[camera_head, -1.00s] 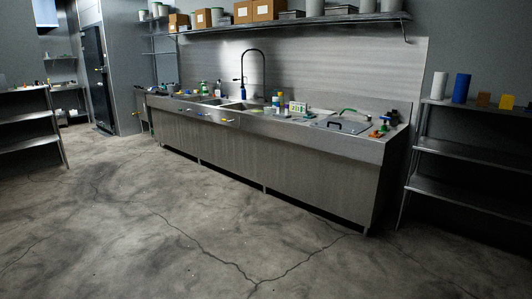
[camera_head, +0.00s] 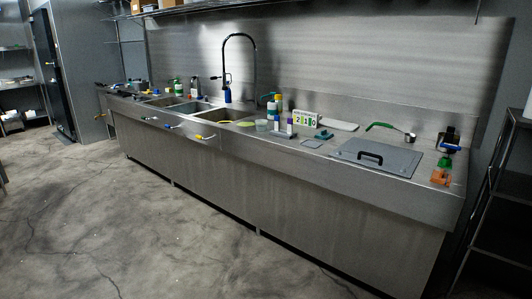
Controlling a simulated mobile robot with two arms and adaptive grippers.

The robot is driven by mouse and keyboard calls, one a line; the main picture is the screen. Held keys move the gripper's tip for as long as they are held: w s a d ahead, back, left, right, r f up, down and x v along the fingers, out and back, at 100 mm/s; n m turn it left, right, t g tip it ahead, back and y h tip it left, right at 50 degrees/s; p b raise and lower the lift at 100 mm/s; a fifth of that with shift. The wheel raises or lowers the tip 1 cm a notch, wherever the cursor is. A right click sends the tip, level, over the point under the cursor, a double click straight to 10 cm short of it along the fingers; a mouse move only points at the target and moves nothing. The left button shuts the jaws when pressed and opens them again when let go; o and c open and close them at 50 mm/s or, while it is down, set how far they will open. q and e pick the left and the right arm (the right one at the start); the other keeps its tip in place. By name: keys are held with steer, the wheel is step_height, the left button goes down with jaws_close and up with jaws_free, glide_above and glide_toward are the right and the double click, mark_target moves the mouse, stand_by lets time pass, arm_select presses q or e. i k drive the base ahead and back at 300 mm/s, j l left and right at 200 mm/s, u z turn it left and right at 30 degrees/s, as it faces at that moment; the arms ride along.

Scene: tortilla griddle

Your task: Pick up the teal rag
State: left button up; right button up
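A small flat blue-grey piece (camera_head: 312,144) lies on the steel counter, left of the lidded griddle; it may be the teal rag, but it is too small to be sure. A small green thing (camera_head: 323,134) lies just behind it, its shape unclear. Neither of my grippers shows in the head view, so nothing is seen near these things.
A long steel counter (camera_head: 300,190) runs along the wall. It bears sinks (camera_head: 222,115), a tall black faucet (camera_head: 227,65), bottles (camera_head: 278,105), a number sign (camera_head: 305,119) and a grey lid with a black handle (camera_head: 385,157). A dark shelf rack (camera_head: 512,190) stands right. The floor in front is clear.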

mark_target(324, 135)
steer(key=i+j, duration=0.1)
steer(key=i, duration=3.25)
steer(key=l+z, duration=0.05)
steer(key=l, duration=0.05)
